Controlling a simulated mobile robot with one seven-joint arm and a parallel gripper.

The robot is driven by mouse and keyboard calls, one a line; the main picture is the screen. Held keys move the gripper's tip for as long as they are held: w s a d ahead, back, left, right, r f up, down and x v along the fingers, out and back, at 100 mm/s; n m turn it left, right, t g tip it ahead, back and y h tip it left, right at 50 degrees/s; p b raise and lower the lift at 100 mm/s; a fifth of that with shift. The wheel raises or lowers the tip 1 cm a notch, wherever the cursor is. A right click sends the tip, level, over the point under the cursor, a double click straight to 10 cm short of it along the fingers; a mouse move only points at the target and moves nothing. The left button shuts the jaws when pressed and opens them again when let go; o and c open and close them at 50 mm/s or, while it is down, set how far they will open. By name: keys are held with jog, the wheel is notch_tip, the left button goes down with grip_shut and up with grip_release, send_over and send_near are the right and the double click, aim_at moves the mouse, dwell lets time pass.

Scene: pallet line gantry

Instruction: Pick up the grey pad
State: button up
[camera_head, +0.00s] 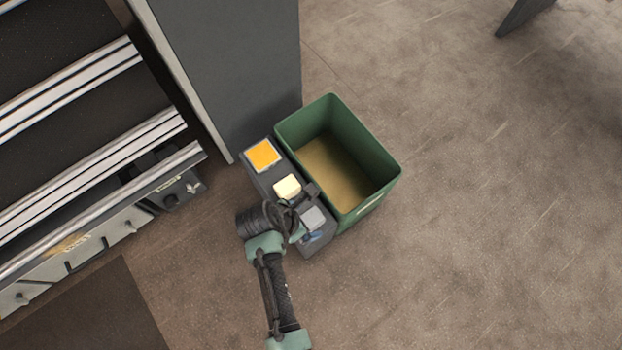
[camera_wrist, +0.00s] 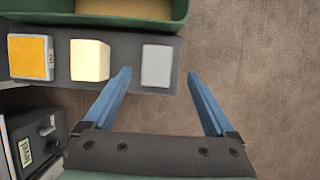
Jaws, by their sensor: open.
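The grey pad (camera_head: 313,217) lies at the near end of a narrow dark grey stand, beside a cream block and an orange pad. In the wrist view the grey pad (camera_wrist: 157,66) sits at the right end of the row, flat on the dark surface. My gripper (camera_wrist: 159,74) is open and empty, its two blue fingers spread wide. The fingertips appear to either side of the grey pad in the picture, the left one near its lower left corner. I cannot tell their height above it. In the head view my wrist partly hides the stand.
The cream block (camera_head: 287,186) and orange pad (camera_head: 263,155) share the stand (camera_wrist: 110,38). A green bin (camera_head: 385,178) stands right behind it. A grey cabinet (camera_head: 225,60) rises at the back, and a conveyor-like frame (camera_head: 95,200) lies left. Open floor lies right.

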aim_at(311, 218)
jog(key=b+x, duration=0.4)
jog(key=x, duration=0.1)
jog(key=shift+w+a+f, duration=0.1)
jog(key=shift+w, duration=0.1)
grip_shut()
notch_tip(311, 218, up, 10)
jog(key=p, duration=0.6)
jog(key=c, duration=0.8)
grip_release()
jog(key=c, duration=0.5)
